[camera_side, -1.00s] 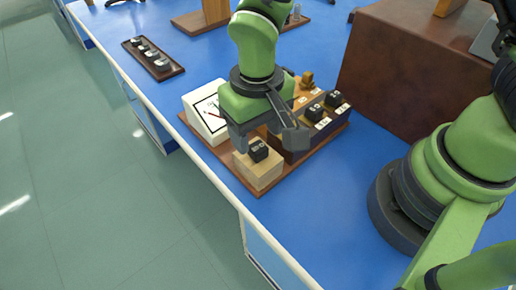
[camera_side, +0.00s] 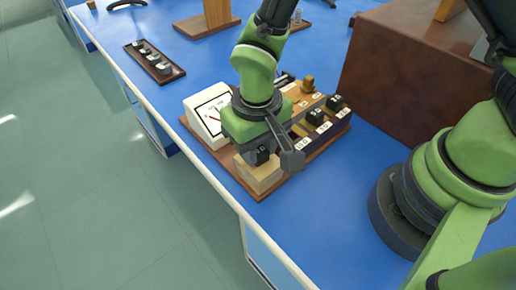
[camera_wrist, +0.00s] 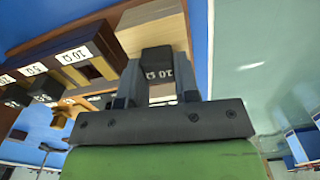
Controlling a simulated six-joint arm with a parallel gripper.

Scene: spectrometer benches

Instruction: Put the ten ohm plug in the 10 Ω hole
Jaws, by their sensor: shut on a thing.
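The ten ohm plug (camera_side: 262,155) is a black block marked 10 Ω; its label also shows in the wrist view (camera_wrist: 158,70). My gripper (camera_side: 266,153) is shut on it, with a finger on each side. The plug is at the top of a pale wooden block (camera_side: 258,177); I cannot tell whether it rests there or is just clear. The resistance box (camera_side: 303,137) stands behind and to the right. Its 10 Ω label (camera_wrist: 73,56) is at the near end, beside an uncovered hole (camera_wrist: 92,71). My gripper hides part of the box in the side view.
Black plugs (camera_side: 316,117) stand along the box. A white meter (camera_side: 203,125) is left of my gripper, on the same brown board (camera_side: 243,186). A dark tray (camera_side: 170,74) holds several small pieces. A large brown case (camera_side: 400,70) stands right. Blue bench is clear in front of it.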

